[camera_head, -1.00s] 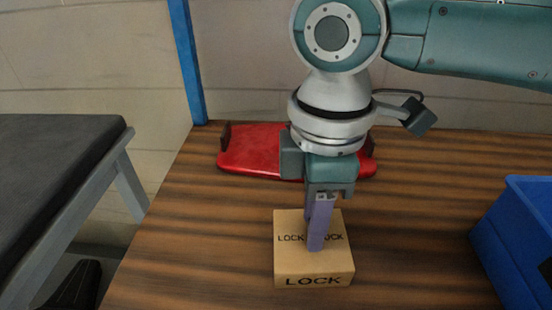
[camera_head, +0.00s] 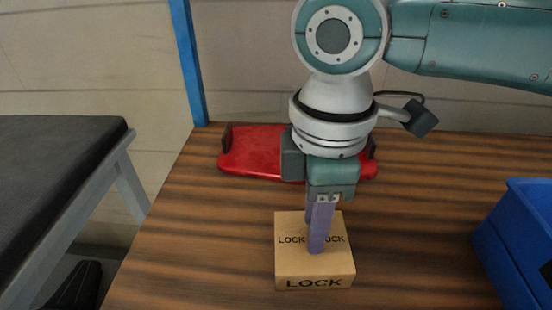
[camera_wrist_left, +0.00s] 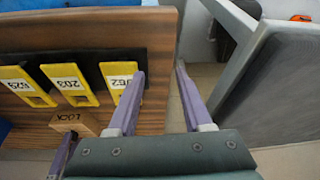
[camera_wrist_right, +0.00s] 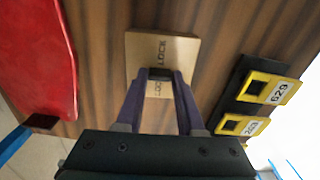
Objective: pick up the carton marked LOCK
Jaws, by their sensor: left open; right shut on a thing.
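The tan carton marked LOCK (camera_head: 287,262) sits upright on the striped wooden table (camera_head: 190,240) in the head view. It also shows in the right wrist view (camera_wrist_right: 185,50) and in the left wrist view (camera_wrist_left: 76,123). My right gripper (camera_head: 313,236) points down from above and is shut on the carton, its purple fingers at the carton's top. A small dark part shows between those fingertips in the right wrist view. I cannot see any gap under the carton. My left gripper (camera_wrist_left: 160,72) is open and empty, away from the carton beside the table's edge.
A red tray (camera_head: 250,155) with dark handles lies behind the carton. A blue bin (camera_head: 515,245) stands at the right. Yellow numbered frames (camera_wrist_left: 72,84) on a dark strip show in the left wrist view. A dark-topped bench (camera_head: 50,170) stands left, across a gap.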

